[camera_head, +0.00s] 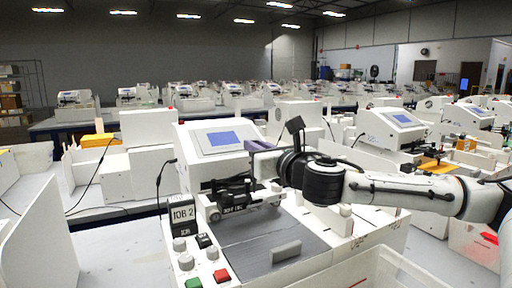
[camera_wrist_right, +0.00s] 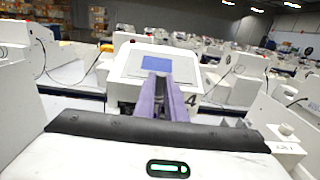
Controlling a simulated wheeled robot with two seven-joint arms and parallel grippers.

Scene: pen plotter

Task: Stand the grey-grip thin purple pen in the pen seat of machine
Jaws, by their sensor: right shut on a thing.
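My right gripper (camera_head: 258,146) is above the back of the near plotter machine (camera_head: 300,235), in front of its screen housing. In the right wrist view its two long purple fingers (camera_wrist_right: 161,88) reach forward and lie close together. They are shut on a narrow dark piece (camera_wrist_right: 161,82) between their tips, which I take to be the pen; its shape and tip are mostly hidden. The machine's dark carriage (camera_head: 235,198) is below the gripper in the head view. The pen seat itself is too small to make out. My left gripper is not in view.
The machine's blue screen (camera_head: 224,138) stands just behind the gripper. A control box (camera_head: 182,213) marked JOB 2 with knobs and buttons is at the left. A grey block (camera_head: 285,250) lies on the dark plotting bed (camera_head: 250,248). Similar machines fill the surroundings.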

